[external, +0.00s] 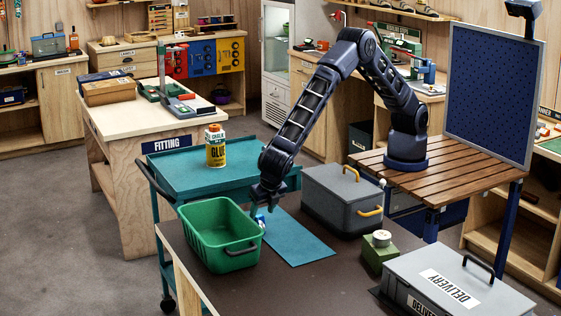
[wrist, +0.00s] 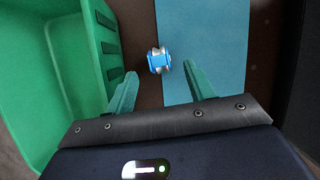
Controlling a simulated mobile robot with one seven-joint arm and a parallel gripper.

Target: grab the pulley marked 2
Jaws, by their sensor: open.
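A small blue and silver pulley (wrist: 159,61) lies at the left edge of a blue mat (wrist: 225,50), close to the green bin. Its number cannot be read. In the external view the pulley (external: 261,221) is small and partly hidden by my gripper. My gripper (wrist: 160,82) is open and empty, with its two teal fingers just short of the pulley and to either side of it in the wrist view. In the external view my gripper (external: 265,208) points down beside the green bin's right rim.
The empty-looking green bin (external: 203,243) stands close on the left. A grey crate (external: 345,195) with yellow handles stands right of the mat. A green block with a white roll (external: 381,240) and a grey delivery box (external: 455,285) are nearer right.

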